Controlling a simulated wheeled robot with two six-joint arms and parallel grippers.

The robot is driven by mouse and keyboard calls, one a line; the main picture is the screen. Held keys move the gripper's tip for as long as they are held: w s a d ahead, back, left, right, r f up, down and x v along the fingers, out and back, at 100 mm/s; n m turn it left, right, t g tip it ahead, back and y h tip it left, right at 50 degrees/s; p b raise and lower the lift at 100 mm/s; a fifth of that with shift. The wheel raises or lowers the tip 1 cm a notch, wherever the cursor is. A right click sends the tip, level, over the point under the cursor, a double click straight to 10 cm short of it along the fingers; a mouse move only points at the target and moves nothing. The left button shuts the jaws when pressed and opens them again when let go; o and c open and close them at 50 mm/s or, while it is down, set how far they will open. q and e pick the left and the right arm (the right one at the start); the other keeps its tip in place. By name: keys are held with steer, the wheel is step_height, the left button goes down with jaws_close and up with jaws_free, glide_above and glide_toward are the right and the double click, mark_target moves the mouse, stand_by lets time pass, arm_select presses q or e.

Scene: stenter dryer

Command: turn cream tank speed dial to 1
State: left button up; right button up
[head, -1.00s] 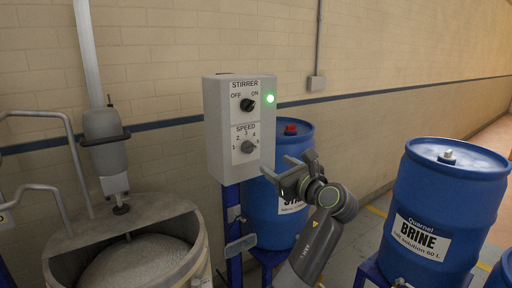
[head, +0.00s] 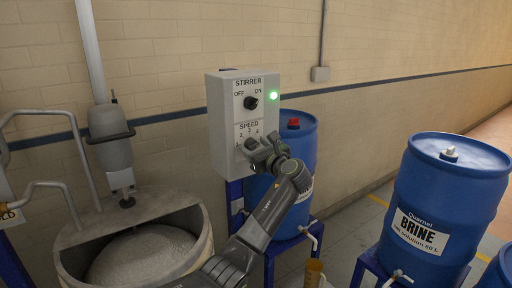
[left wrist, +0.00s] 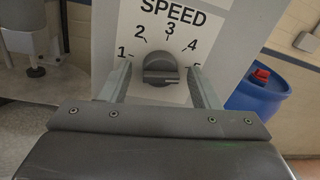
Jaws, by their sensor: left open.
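The speed dial (left wrist: 160,68) is a dark round knob on the grey stirrer box (head: 222,125), on a white plate numbered 1 to 5. Its grip bar lies roughly level in the left wrist view; I cannot tell which end points. My left gripper (head: 260,147) is open in front of the dial and hides most of it in the head view. In the left wrist view the left gripper's fingers (left wrist: 160,78) stand on either side of the knob, with gaps; they look apart from it. The right gripper is not in view.
The stirrer OFF/ON switch (head: 250,102) sits above the dial, beside a lit green lamp (head: 273,96). An open tank (head: 203,245) with a stirrer motor (head: 111,152) stands at left. A blue drum (head: 302,140) is behind my arm; a brine drum (head: 440,205) stands at right.

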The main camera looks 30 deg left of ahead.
arm_select(q)
steer(key=c, duration=1)
steer(key=shift+o, duration=0.2)
